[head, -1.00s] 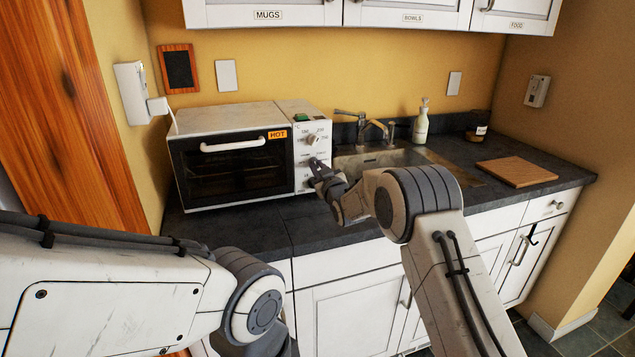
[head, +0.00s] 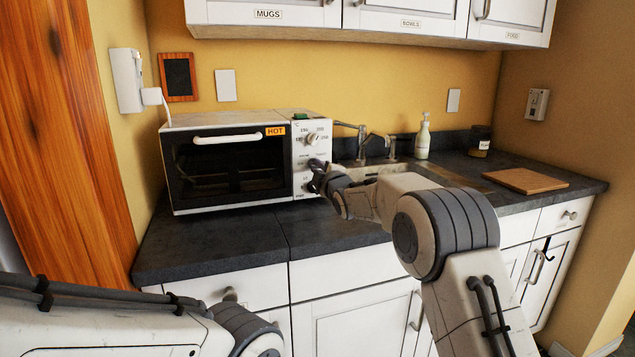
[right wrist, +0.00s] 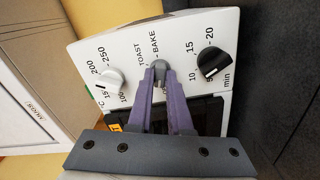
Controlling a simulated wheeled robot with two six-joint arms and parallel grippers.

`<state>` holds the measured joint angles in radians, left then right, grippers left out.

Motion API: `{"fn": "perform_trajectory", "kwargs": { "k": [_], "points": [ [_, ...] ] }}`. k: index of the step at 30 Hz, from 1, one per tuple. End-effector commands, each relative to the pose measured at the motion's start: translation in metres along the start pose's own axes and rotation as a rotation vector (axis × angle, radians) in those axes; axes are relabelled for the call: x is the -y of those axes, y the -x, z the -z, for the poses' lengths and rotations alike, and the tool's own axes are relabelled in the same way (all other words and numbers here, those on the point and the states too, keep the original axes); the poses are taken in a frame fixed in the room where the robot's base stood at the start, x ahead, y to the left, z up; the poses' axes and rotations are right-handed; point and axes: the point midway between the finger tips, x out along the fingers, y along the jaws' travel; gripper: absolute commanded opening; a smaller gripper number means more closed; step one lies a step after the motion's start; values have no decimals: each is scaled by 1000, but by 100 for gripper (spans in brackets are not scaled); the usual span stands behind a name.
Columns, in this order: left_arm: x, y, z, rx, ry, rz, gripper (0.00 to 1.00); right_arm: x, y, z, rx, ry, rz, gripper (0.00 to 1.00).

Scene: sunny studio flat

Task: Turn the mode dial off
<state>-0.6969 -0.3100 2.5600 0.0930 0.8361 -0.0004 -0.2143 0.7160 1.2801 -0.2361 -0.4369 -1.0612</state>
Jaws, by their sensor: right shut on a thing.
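The toaster oven (head: 226,165) stands on the left of the counter, its control panel on the right side of its front. In the right wrist view the mode dial (right wrist: 158,72) is a small grey knob between the other two dials, beside the TOAST and BAKE labels. My right gripper (head: 316,178) is at the panel; its fingers are shut on the mode dial, also in the right wrist view (right wrist: 157,80). The fingers cover much of the dial, and I cannot tell its setting. My left gripper is out of view; only my left arm shows.
The white temperature dial (right wrist: 108,82) and black timer dial (right wrist: 212,64) flank the fingers closely. An orange HOT label (head: 275,131) is on the oven. A sink (head: 372,170), soap bottle (head: 423,138) and wooden board (head: 525,181) are to the right. The front counter is clear.

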Motion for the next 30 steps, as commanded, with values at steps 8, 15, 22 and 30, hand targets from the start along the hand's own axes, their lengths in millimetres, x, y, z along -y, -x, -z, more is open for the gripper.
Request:
{"fn": "perform_trajectory", "kwargs": {
  "k": [8, 15, 22, 30],
  "points": [
    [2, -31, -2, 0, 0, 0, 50, 4, 0, 0, -1, 191, 1, 0],
    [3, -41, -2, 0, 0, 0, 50, 3, 0, 0, -1, 281, 2, 0],
    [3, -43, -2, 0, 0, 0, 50, 1, 0, 1, -2, 311, 2, 0],
    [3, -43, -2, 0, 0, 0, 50, 1, 0, 2, -2, 314, 3, 0]
  ]
}}
